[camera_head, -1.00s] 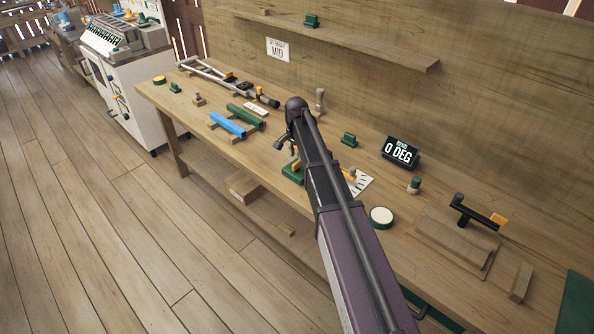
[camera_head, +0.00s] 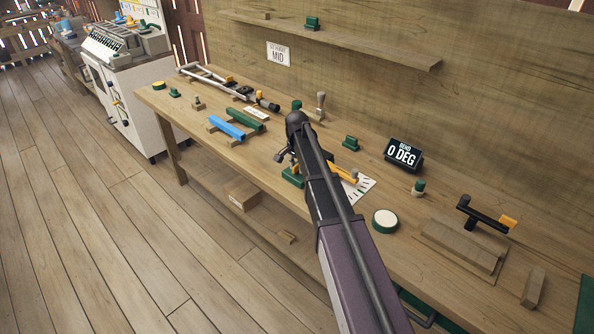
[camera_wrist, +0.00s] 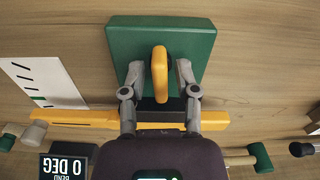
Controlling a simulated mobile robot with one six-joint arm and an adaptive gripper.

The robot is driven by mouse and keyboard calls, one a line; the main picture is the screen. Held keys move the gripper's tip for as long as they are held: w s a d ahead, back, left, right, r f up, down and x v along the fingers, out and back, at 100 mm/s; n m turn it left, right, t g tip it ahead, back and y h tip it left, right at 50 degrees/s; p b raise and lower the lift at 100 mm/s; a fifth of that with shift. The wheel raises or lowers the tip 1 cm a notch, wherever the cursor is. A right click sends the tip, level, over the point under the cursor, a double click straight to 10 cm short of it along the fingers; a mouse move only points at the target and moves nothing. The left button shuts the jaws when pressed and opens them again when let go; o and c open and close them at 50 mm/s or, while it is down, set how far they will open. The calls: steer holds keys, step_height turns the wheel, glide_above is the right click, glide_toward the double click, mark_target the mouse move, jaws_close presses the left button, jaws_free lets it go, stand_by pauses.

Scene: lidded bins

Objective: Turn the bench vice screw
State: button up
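In the wrist view, a green block (camera_wrist: 189,38) lies under my gripper (camera_wrist: 159,68), with a rounded yellow piece (camera_wrist: 160,77) standing on it. My two grey fingers are apart, one on each side of the yellow piece, with gaps showing. A long yellow bar (camera_wrist: 215,121) with a dark middle crosses behind the fingers. The head view shows part of the green block (camera_head: 292,177) and the yellow bar (camera_head: 346,173) beside my arm, which hides most of this fixture. I cannot tell for certain which part is the vice screw.
A display (camera_head: 402,155) reads "BEND 0 DEG", near a marked paper scale (camera_head: 360,190). Blue (camera_head: 226,127) and green (camera_head: 245,119) bars lie to the left. A black crank with an orange grip (camera_head: 508,221) stands at the right. The floor (camera_head: 90,240) before the bench is clear.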

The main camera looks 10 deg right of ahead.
jaws_close()
steer(key=shift+n, duration=2)
steer(key=shift+s+n, duration=0.1)
steer(key=shift+n, duration=1.9)
